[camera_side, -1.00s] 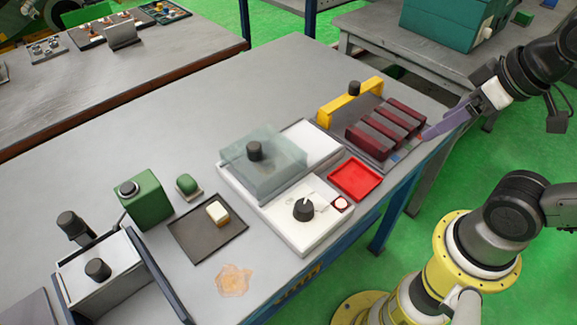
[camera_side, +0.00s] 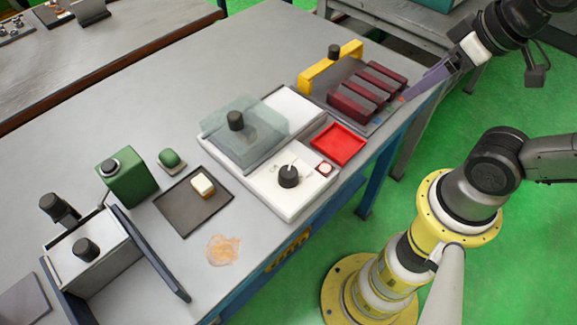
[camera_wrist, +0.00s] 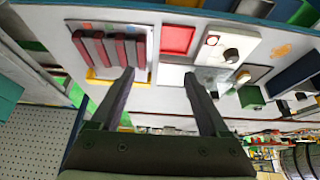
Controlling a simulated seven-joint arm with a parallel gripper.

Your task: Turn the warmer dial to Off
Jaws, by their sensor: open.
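The warmer (camera_side: 268,198) is a low white box with a see-through cover (camera_side: 245,130) that has a black knob. Its black dial (camera_side: 289,177) sits on the front part, with a pale pointer toward the upper right; I cannot read its markings. A small red-and-white button or lamp (camera_side: 323,168) is beside it. The dial also shows in the wrist view (camera_wrist: 231,55), right of my gripper. My gripper (camera_wrist: 159,73) is open and empty in the wrist view. In the side view my gripper (camera_side: 405,97) is by the dark red bars, well away from the dial.
A red tray (camera_side: 338,144) lies right of the warmer. Dark red bars (camera_side: 368,92) and a yellow handle (camera_side: 330,67) stand behind it. A dark tray (camera_side: 180,214) with a small block, a green box (camera_side: 128,178) and a metal box (camera_side: 92,257) are to the left.

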